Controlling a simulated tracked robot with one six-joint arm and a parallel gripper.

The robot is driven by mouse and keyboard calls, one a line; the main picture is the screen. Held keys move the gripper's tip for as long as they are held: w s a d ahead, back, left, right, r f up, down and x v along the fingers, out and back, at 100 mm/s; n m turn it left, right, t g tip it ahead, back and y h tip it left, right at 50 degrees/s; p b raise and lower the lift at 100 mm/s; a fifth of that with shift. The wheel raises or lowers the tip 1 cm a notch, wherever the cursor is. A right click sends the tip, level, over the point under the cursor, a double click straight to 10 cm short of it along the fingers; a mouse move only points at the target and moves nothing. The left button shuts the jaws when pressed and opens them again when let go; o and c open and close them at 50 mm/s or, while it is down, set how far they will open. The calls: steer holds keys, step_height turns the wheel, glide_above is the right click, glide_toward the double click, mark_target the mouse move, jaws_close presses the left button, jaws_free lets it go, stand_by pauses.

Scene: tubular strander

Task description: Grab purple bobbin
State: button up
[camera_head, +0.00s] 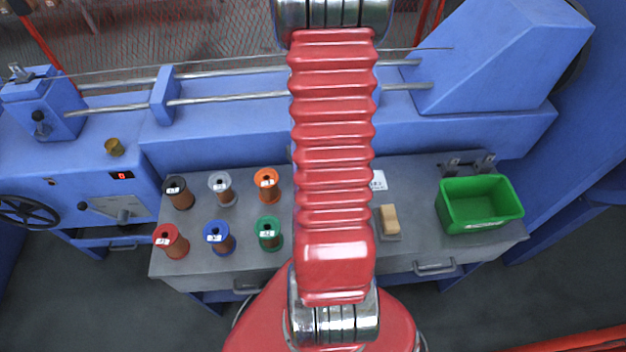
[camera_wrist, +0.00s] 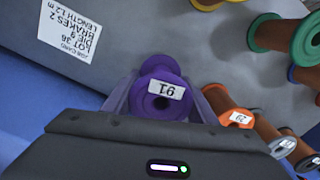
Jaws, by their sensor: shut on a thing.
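The purple bobbin (camera_wrist: 158,104) shows in the wrist view, with a white label marked 91 on its end flange. My gripper (camera_wrist: 160,88) has a finger on each side of it and is shut on it. The body of the bobbin is mostly hidden behind the flange and the gripper. I cannot tell whether it touches the table. In the head view my arm hides both the gripper and the purple bobbin.
On the grey table (camera_head: 330,262) stand red (camera_head: 174,245), blue (camera_head: 217,237), green (camera_head: 269,234), black (camera_head: 179,194), grey (camera_head: 222,188) and orange (camera_head: 267,185) bobbins. The orange bobbin (camera_wrist: 240,119) is close right of my gripper. A green bin (camera_head: 478,213) stands right; blue machinery rises behind.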

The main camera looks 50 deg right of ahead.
step_height(320, 180, up, 7)
steer(key=shift+f, duration=0.15)
steer(key=shift+w, duration=0.1)
stand_by(0.7)
